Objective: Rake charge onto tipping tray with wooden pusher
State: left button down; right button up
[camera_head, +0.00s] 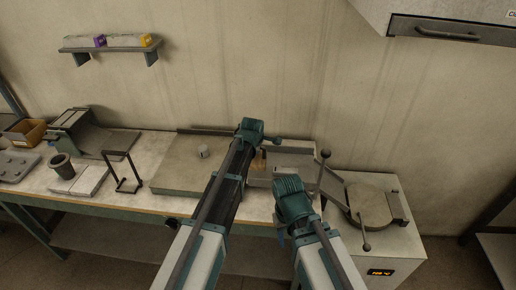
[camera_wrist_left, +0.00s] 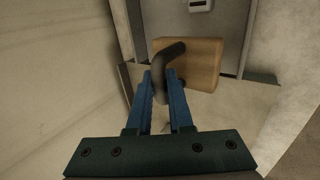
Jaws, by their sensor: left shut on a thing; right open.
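The wooden pusher (camera_wrist_left: 205,65) is a tan block with a dark curved handle. In the left wrist view, my left gripper (camera_wrist_left: 160,82) is shut on that handle. In the head view, the pusher's block (camera_head: 258,163) shows partly beside my left wrist, whose fingers are mostly hidden. A grey metal tray (camera_head: 292,160), apparently the tipping tray, lies just right of the pusher at the bench's right end. My right gripper (camera_head: 281,239) is open, empty and low in front of the bench edge. I cannot make out any charge.
A round-lidded furnace unit (camera_head: 370,207) with ball-ended levers stands right of the tray. A flat board (camera_head: 180,178) with a small grey cylinder (camera_head: 202,152) lies left. A dark cup (camera_head: 62,167) and black stand (camera_head: 125,172) are further left. A shelf (camera_head: 110,47) hangs above.

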pick_arm(q)
jog(key=shift+a+r+p, duration=0.15)
jog(key=shift+r+p, duration=0.55)
jog(key=shift+r, duration=0.25)
pick_arm(e)
jog(key=shift+r, duration=0.95)
